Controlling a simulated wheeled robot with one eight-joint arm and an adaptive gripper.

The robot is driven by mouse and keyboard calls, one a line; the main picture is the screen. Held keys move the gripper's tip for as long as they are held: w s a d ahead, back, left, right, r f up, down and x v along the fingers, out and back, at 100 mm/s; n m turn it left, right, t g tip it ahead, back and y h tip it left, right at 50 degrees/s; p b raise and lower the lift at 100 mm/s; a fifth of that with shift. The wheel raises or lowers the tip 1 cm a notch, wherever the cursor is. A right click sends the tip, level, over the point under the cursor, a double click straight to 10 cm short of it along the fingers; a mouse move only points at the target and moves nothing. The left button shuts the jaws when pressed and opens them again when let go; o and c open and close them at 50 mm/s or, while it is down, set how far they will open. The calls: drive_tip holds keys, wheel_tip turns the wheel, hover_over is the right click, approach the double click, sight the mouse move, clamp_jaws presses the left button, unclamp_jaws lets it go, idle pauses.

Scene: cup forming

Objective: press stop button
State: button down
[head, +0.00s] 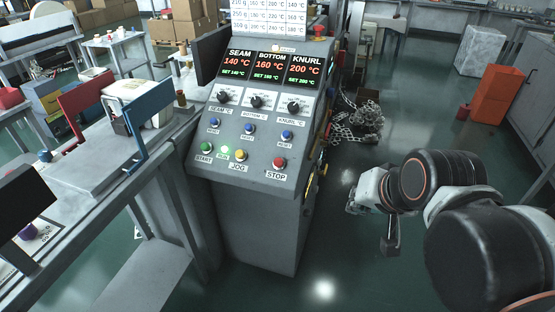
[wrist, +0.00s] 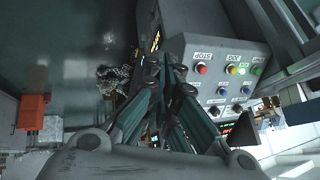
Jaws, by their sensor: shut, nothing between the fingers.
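The red stop button (head: 279,162) sits at the lower right of the grey sloped control panel (head: 255,180), above a white STOP label. It also shows in the wrist view (wrist: 202,69), just right of the fingertips. My gripper (wrist: 166,70) is shut and empty, its fingers close together and pointing toward the cabinet. In the head view my arm's end is right of the cabinet, apart from the button, and the fingers are hard to make out there. Nothing covers the button in either view.
A yellow jog button (head: 240,155), a lit green run button (head: 225,154) and a green start button (head: 207,147) lie left of stop. Knobs and blue buttons sit above. A worktable (head: 95,215) stands left; open floor lies right, with an orange bin (head: 493,95).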

sight(278, 163)
drive_tip(key=w+a+f+m+y+p, duration=0.1)
drive_tip(key=w+a+m+y+p, duration=0.2)
drive_tip(key=w+a+m, duration=0.5)
drive_tip(key=w+a+f+m+y+p, duration=0.2)
drive_tip(key=w+a+m, duration=0.7)
drive_tip(key=w+m, duration=0.6)
drive_tip(key=y+p, duration=0.1)
drive_tip(key=p, duration=0.1)
drive_tip(key=shift+w+a+f+p, duration=0.25)
drive_tip(key=shift+w+a+p, duration=0.05)
drive_tip(key=shift+w+p, duration=0.1)
drive_tip(key=shift+w+d+f+b, duration=0.3)
drive_tip(key=shift+w+f+b, duration=0.55)
drive_tip(key=shift+f, duration=0.35)
drive_tip(key=shift+w+d+f+b, duration=0.3)
drive_tip(key=shift+w+f+b, duration=0.5)
drive_tip(key=shift+f, duration=0.35)
drive_tip(key=shift+w+d+f+b, duration=0.3)
drive_tip(key=shift+w+f+b, duration=0.55)
drive_tip(key=shift+f, duration=0.35)
drive_tip(key=shift+f, duration=0.1)
drive_tip(key=shift+w+d+f+b, duration=0.1)
drive_tip(key=shift+w+f+b, duration=0.05)
drive_tip(key=shift+f+b, duration=0.15)
